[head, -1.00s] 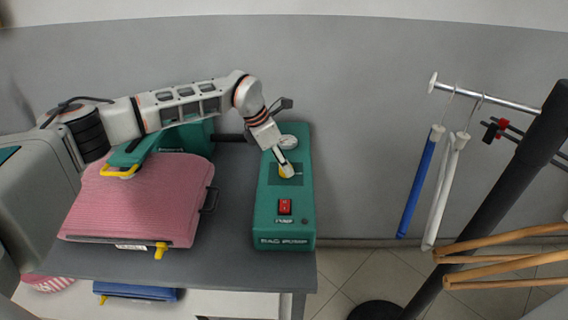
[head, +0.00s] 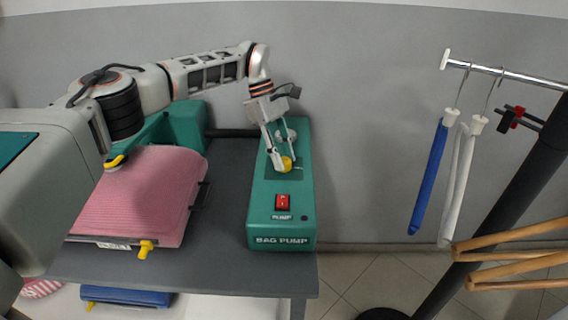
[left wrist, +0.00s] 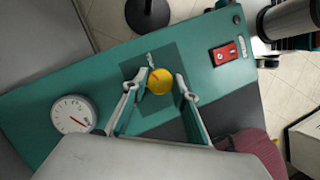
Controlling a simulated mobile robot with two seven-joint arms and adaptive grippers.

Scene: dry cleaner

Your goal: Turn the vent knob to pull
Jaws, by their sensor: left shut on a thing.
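The yellow vent knob (head: 286,164) sits on a dark square panel on top of the green bag pump (head: 262,222). My left gripper (head: 281,168) reaches down over it, with a finger on each side. In the left wrist view the round knob (left wrist: 160,81) lies between the two fingertips (left wrist: 161,84), and my gripper is shut on it. A thin reddish mark shows on the knob; the small lettering beside it is too small to read. My right gripper is not in view.
A round gauge (left wrist: 73,114) and a red switch (head: 283,202) flank the knob panel on the pump. A pink padded press (head: 140,200) stands left on the grey table (head: 225,262). A rack with hangers (head: 428,175) stands at right, beyond clear floor.

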